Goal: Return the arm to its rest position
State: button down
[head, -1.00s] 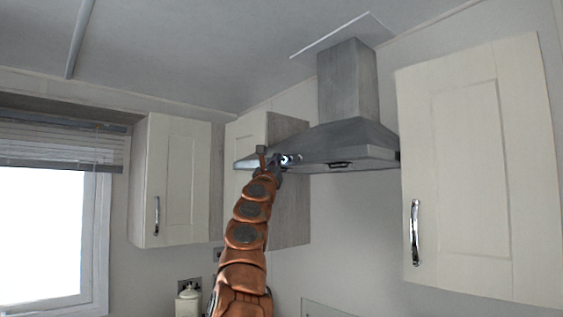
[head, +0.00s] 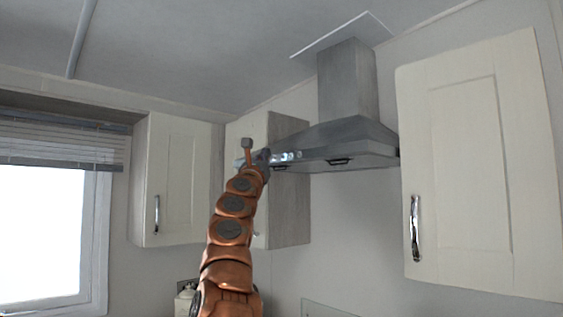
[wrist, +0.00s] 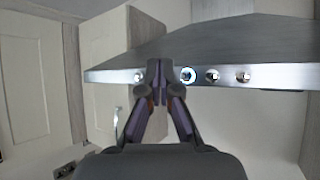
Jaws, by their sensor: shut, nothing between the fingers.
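My gripper (wrist: 160,72) is shut and empty in the wrist view, its two dark fingers meeting in front of the range hood. In the head view my copper-coloured arm rises from the bottom, and the gripper end is near the left end of the hood, mostly hidden behind the wrist. The grey metal range hood (head: 345,138) hangs on the wall. Its front edge shows in the wrist view (wrist: 270,72) with several round knobs, one ringed by a blue-white light (wrist: 187,75). The fingertips appear beside this lit knob; I cannot tell whether they touch the hood.
A cream cupboard (head: 480,170) hangs right of the hood. Another cupboard (head: 285,200) is behind the arm, and a third (head: 180,180) hangs left by the window (head: 40,235). A pale container (head: 185,300) stands low behind the arm. Open air lies between the arm and the right cupboard.

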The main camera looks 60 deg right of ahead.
jog(key=shift+w+a+b, duration=0.2)
jog(key=shift+a+b, duration=0.15)
jog(key=shift+a, duration=0.6)
